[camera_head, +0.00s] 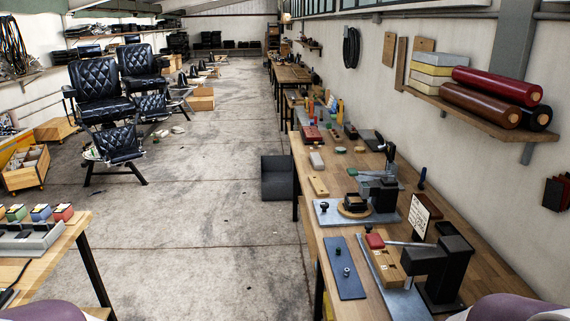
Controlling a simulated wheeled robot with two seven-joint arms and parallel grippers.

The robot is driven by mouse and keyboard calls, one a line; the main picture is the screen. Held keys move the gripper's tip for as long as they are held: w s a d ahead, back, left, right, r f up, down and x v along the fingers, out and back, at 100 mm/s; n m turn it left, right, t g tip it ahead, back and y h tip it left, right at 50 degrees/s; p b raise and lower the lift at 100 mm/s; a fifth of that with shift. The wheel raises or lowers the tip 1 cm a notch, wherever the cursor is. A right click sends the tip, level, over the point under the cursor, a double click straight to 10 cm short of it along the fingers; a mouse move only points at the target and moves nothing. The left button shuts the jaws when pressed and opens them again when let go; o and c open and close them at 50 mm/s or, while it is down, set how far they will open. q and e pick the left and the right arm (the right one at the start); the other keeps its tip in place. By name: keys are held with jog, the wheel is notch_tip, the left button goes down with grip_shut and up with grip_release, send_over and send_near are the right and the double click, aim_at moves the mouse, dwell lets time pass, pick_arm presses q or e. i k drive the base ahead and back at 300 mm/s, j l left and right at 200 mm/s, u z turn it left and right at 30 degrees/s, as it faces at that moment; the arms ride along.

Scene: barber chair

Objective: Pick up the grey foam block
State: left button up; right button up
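A light grey foam-like slab (441,58) lies on top of a short stack on the wall shelf at the upper right. A yellow slab (432,70) is directly under it. A dark grey block (278,177) stands on the floor beside the left side of the long workbench; I cannot tell whether it is foam. Neither gripper shows. Only rounded purple and white parts of my arms show at the bottom left and bottom right corners.
The wall shelf (478,112) also holds red and brown rolls. The long workbench (458,221) below is crowded with tools, jigs and a black press. A smaller table (62,256) stands at left. Black padded chairs (101,93) stand farther back. The middle floor (215,215) is clear.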

aim_at(317, 162)
jog(key=i+u, duration=0.15)
jog(key=i, duration=1.9)
jog(key=i+z, duration=0.2)
jog(key=i, duration=0.35)
jog(key=i+j+z, duration=0.2)
jog(key=i, duration=0.4)
jog(key=i+j+z, duration=0.2)
jog(key=i, duration=0.35)
jog(key=i+j+z, duration=0.2)
jog(key=i+j, duration=0.15)
jog(key=i, duration=0.15)
jog(key=i+j+z, duration=0.2)
jog(key=i+j, duration=0.25)
jog(key=i+z, duration=0.15)
jog(key=z, duration=1.25)
